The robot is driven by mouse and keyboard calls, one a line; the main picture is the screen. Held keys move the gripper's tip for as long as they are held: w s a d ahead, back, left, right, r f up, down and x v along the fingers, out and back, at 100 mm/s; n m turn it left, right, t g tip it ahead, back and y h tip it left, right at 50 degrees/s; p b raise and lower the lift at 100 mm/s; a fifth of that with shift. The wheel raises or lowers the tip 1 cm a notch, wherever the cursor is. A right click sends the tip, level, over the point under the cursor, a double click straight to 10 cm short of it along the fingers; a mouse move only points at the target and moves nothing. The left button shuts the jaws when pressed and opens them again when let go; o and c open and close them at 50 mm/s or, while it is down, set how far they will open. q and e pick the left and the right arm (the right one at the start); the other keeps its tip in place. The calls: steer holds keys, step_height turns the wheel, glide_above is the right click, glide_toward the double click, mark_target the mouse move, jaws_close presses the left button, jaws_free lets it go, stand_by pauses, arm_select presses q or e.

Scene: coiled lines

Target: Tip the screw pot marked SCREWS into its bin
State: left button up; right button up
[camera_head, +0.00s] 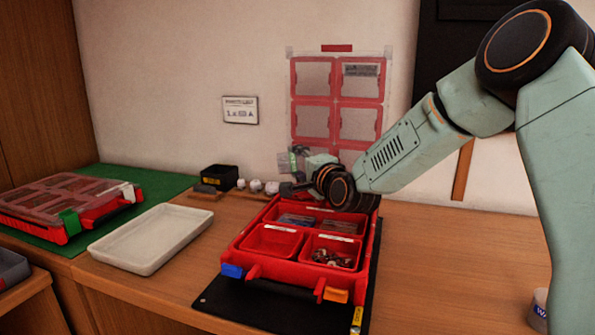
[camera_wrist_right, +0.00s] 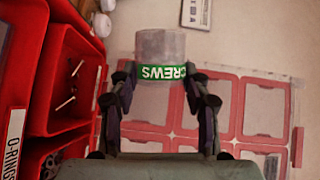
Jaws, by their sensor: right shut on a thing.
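The screw pot (camera_wrist_right: 160,45) is clear with a green band; most of the word SCREWS reads upside down in the wrist view. My right gripper (camera_wrist_right: 163,100) is shut on it, one finger at each side. In the head view the pot (camera_head: 293,162) shows small beside my right gripper (camera_head: 302,176), above the back of the red case (camera_head: 258,268). Its tilt and contents are hard to tell. My left gripper is out of view.
A white tray (camera_head: 152,238) lies left of the case. A closed red case (camera_head: 62,205) sits on a green mat. A small black box (camera_head: 219,177) and white round things stand at the wall. Red frames (camera_head: 314,115) hang behind. The table's right is mostly clear.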

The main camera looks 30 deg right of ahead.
steer(key=shift+s+d+f+m+t+h+b, duration=0.15)
steer(key=shift+d+m+t+h+b, duration=0.2)
steer(key=shift+m+b, duration=1)
steer(key=shift+s+d+r+m+t+h+b, duration=0.15)
steer(key=shift+m+t+b, duration=0.3)
steer(key=shift+m+b, duration=0.9)
steer(key=shift+s+d+f+m+t+h+b, duration=0.1)
steer(key=shift+d+m+t+b, duration=0.45)
steer(key=shift+b, duration=1.4)
steer(key=shift+a+m, duration=0.25)
steer(key=shift+a, duration=0.05)
